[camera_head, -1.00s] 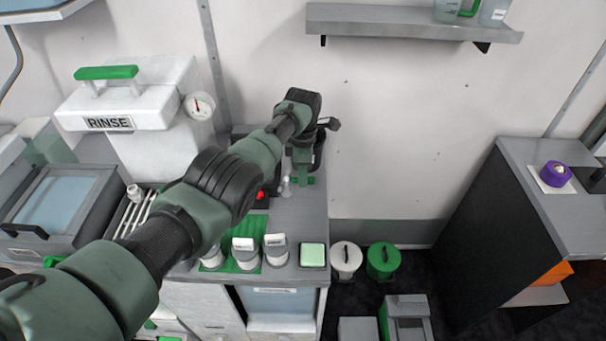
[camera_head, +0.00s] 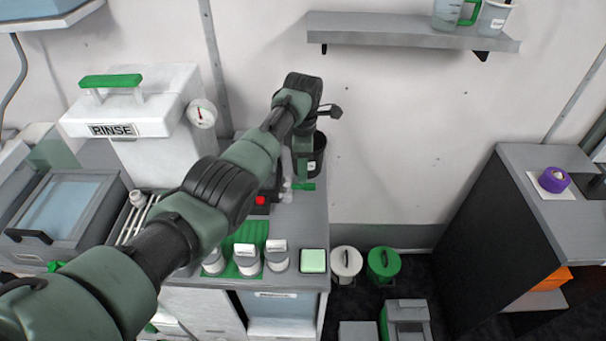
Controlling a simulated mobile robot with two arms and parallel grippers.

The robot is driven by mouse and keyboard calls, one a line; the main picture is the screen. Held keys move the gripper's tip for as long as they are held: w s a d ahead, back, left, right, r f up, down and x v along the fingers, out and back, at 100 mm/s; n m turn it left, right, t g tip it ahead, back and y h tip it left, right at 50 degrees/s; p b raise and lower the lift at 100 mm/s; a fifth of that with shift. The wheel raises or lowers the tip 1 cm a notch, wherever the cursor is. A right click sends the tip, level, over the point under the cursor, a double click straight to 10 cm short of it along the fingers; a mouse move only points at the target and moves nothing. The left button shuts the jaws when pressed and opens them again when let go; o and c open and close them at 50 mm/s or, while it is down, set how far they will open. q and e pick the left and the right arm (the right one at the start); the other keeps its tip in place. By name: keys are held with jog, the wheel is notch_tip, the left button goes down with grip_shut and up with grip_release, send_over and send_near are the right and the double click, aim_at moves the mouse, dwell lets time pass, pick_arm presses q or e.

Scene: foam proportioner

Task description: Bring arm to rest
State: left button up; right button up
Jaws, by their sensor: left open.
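My left arm reaches in from the lower left across the counter (camera_head: 307,225). Its wrist is bent, and my left gripper (camera_head: 302,140) hangs from it over the back right of the counter. The gripper is open, but its fingertips are hard to make out against the dark things behind. A dark cylindrical container (camera_head: 317,160) with a small white label is right beside the gripper in the picture; I cannot tell whether they touch. A small green part (camera_head: 303,187) shows just below. My right gripper is not in view.
A white RINSE tank (camera_head: 150,110) stands at the left. White-capped bottles (camera_head: 246,262) stand on a green mat near a pale green pad (camera_head: 313,261). A wall shelf (camera_head: 400,30) is above. A dark cabinet (camera_head: 470,240) is right.

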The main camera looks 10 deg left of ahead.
pick_arm(q)
jog(key=shift+r, duration=1.05)
